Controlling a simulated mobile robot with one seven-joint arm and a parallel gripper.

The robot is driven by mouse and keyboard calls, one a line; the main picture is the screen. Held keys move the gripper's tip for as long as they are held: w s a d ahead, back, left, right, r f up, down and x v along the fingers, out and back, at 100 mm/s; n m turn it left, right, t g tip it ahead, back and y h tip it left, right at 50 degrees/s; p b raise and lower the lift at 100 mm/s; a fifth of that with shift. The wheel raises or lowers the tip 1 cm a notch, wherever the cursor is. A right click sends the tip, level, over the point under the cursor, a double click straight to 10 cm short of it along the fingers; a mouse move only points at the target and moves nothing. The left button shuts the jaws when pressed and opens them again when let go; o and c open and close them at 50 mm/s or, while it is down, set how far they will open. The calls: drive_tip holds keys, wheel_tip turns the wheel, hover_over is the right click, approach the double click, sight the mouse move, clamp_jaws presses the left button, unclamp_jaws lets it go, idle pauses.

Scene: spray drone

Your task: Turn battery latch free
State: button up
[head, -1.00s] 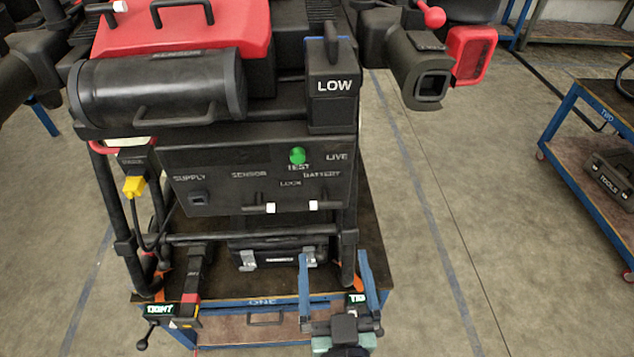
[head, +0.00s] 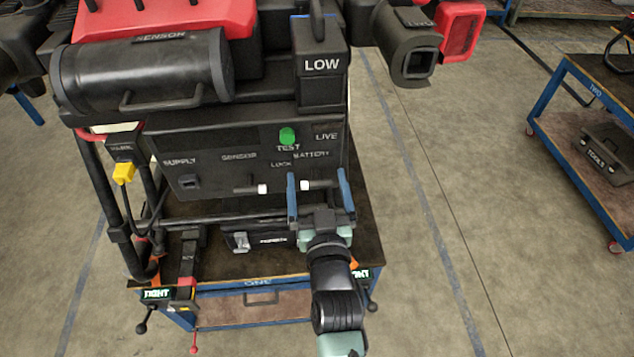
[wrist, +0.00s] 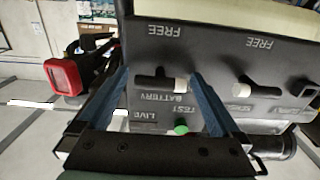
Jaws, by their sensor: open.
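The battery latch (head: 320,184) is a dark bar with a white tip, lying level on the black front panel under the BATTERY label. It also shows in the wrist view (wrist: 155,84), level, beside the BATTERY lettering, with a FREE label on the panel. My gripper (head: 317,176) is open, with its two blue fingers at either side of the latch. In the wrist view the open fingers (wrist: 160,76) frame the latch. No contact shows, and I cannot tell how much depth gap is left.
A similar sensor latch (head: 250,189) sits to the left on the same panel (head: 215,160). A green TEST button (head: 287,136) is above. A black case (head: 255,240) lies below on the blue-framed cart (head: 230,286). The floor to the right is clear up to another cart (head: 560,115).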

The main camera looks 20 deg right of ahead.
drive_tip(key=shift+w, duration=0.1)
drive_tip(key=c, duration=1.3)
drive_tip(key=shift+b, duration=0.3)
drive_tip(key=n+b, duration=0.3)
drive_tip(key=n, duration=0.1)
drive_tip(key=shift+f, duration=0.15)
drive_tip(key=n+b, duration=0.1)
drive_tip(key=n, duration=0.8)
drive_tip(key=shift+b, duration=0.4)
drive_tip(key=n, duration=0.4)
drive_tip(key=shift+a+n, duration=0.1)
drive_tip(key=shift+n, duration=0.3)
drive_tip(key=shift+c, duration=0.2)
